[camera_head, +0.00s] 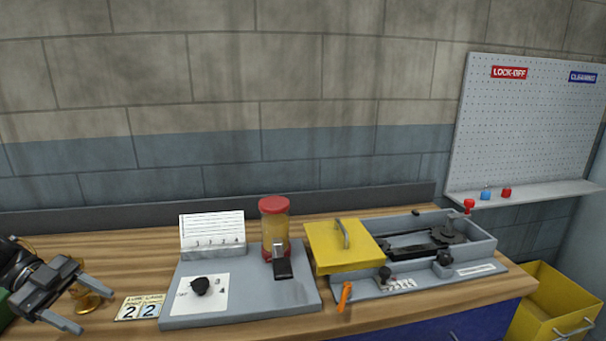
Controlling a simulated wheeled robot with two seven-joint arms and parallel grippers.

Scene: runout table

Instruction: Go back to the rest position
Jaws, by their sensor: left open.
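My left gripper (90,305) comes in at the lower left, above the left end of the wooden table (140,258). My right gripper does not show in this view.
A grey board (245,302) holds a red-lidded jar (274,225), a card stand (212,233) and a black knob (200,286). Right of it are a yellow lid (342,247), a grey machine tray (480,248) and an orange handle (344,296). A yellow bin (548,306) stands at the right.

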